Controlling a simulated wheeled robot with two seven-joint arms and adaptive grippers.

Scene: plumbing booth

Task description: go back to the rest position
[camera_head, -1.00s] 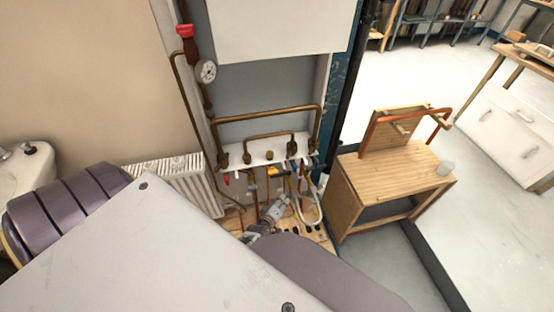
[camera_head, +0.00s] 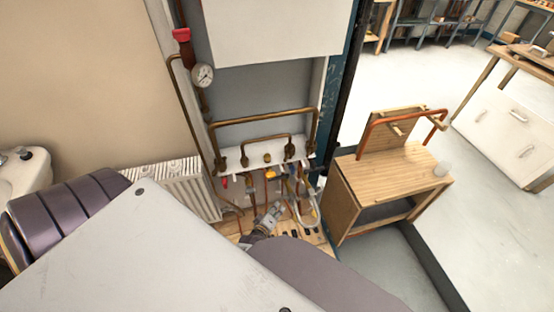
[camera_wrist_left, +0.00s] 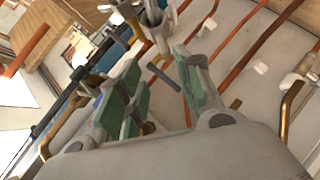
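My left gripper (camera_head: 272,214) is low in front of the pipe niche in the head view, above the wooden board at its base. In the left wrist view its two green-padded fingers (camera_wrist_left: 158,85) stand apart, with nothing clearly held between them. A grey metal fitting (camera_wrist_left: 155,22) and a short dark rod (camera_wrist_left: 164,76) show just beyond the fingertips; whether they touch the fingers I cannot tell. My right gripper is not in view.
Copper pipes (camera_head: 262,118) and a pressure gauge (camera_head: 203,75) are in the niche. Hoses and thin pipes hang close around the gripper. A white radiator (camera_head: 180,186) is to the left, a wooden cabinet (camera_head: 385,176) to the right. The grey floor (camera_head: 490,240) at right is open.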

